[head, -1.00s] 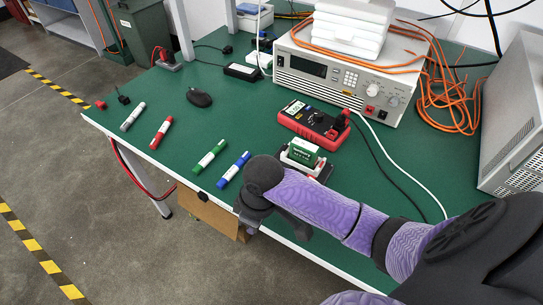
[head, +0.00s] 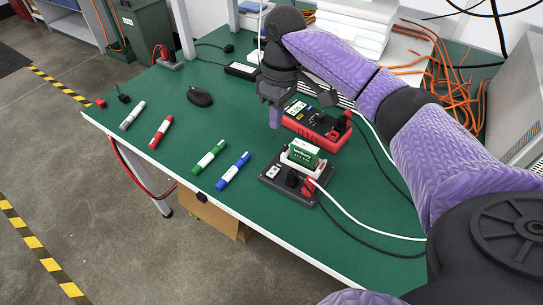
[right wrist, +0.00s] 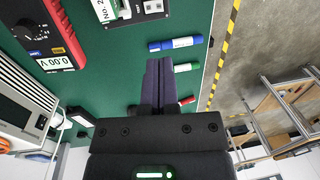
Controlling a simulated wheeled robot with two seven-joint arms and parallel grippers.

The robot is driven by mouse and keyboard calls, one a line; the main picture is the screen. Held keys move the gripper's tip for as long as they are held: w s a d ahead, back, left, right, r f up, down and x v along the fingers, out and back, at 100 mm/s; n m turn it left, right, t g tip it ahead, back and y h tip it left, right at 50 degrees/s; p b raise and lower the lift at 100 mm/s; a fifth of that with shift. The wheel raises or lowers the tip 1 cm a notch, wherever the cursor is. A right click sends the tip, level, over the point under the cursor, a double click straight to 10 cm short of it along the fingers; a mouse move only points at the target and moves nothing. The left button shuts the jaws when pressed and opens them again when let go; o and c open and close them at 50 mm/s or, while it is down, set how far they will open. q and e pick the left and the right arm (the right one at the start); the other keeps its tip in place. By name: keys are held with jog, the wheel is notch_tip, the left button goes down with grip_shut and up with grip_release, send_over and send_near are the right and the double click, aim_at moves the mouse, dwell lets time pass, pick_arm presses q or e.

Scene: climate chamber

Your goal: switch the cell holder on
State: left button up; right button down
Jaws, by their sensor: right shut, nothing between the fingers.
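The cell holder (head: 290,186) is a black base on the green table, with a green and white cell (head: 300,153) seated in it. A small white rocker switch (head: 273,171) sits on its left corner; I cannot tell its position. Red and black plugs with leads stand at its front right. Part of the holder shows at the top of the right wrist view (right wrist: 148,10). My right gripper (head: 275,122) is shut and empty, above the table behind the holder and left of the red multimeter (head: 318,122). My left gripper is not in view.
Green (head: 208,158), blue (head: 233,169), red (head: 161,132) and grey (head: 132,116) markers lie left of the holder. White and black leads run right from the holder. The table's front edge is close to the holder.

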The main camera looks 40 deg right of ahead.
aim_at(271, 174)
jog(key=f+b, duration=0.2)
jog(key=f, duration=0.2)
jog(key=a+f+b, duration=0.1)
jog(key=f+b, duration=0.2)
jog(key=f, duration=0.2)
jog(key=f+b, duration=0.2)
jog(key=f, duration=0.3)
jog(key=shift+s+a, duration=0.3)
jog(key=shift+s, duration=0.05)
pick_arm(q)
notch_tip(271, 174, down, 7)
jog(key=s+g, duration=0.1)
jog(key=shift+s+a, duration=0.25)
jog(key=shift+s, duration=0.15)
pick_arm(e)
jog(key=shift+a+r+p, duration=0.1)
jog(key=shift+r+p, duration=0.15)
jog(key=shift+p, duration=0.45)
jog(key=shift+s+f, duration=0.1)
jog(key=shift+f, duration=0.15)
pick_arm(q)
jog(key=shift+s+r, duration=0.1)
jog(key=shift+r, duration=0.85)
pick_arm(e)
jog(key=shift+f, duration=0.2)
